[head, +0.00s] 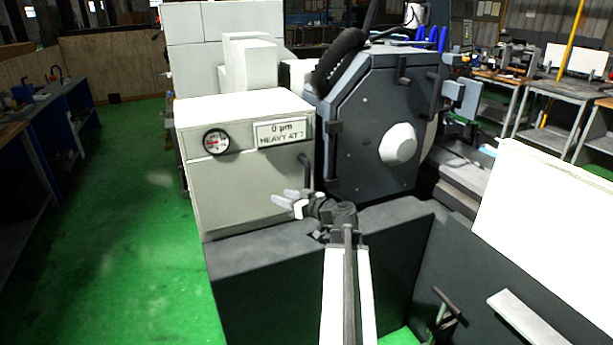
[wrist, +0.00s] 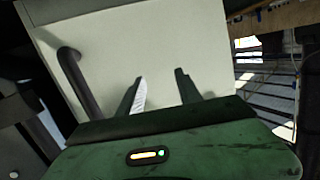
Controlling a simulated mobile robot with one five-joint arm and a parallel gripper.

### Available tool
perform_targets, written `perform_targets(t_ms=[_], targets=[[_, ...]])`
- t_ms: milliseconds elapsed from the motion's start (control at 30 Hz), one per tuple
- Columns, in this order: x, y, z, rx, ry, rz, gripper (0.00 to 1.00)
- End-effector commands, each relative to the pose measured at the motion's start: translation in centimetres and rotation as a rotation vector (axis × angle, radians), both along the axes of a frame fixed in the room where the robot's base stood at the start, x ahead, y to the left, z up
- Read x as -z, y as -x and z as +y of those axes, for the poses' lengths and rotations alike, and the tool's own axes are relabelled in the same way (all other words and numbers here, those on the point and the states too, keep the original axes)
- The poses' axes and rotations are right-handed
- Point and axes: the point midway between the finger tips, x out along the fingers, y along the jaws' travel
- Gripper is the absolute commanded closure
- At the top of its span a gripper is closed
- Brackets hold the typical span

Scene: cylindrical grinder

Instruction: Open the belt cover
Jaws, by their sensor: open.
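A cream panel (head: 245,185) forms the front of a boxy housing left of centre in the head view and appears to be the belt cover. It looks shut. A dark bar handle (head: 305,172) stands upright near its right edge. My gripper (head: 283,204) is open and empty in front of the panel, below and left of the handle. In the wrist view the two fingers of my gripper (wrist: 161,90) point at the cream panel (wrist: 150,45), with the handle (wrist: 77,82) to their left, outside the fingers. Contact with the panel cannot be told.
A round gauge (head: 216,141) and a label plate (head: 283,133) sit above the panel. A dark grey wheel guard (head: 375,130) stands to its right. A dark machine base (head: 300,270) lies below my gripper. Green floor (head: 140,230) is clear at left.

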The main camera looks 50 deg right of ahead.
Motion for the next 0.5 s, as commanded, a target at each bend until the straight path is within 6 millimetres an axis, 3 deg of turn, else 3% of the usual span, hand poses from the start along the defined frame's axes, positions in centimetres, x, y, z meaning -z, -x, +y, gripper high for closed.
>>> perform_targets(t_ms=[33,100,200,333,500], targets=[[-1.1,2.0,-3.8,0.072,0.028,-0.057,0.59],[-2.5,4.1,-7.4,0.149,0.066,-0.119,0.59],[-3.7,5.9,-10.0,0.21,0.097,-0.162,0.59],[-4.0,6.4,-10.6,0.227,0.107,-0.174,0.59],[-4.0,5.3,-10.7,0.222,0.105,-0.173,0.59]])
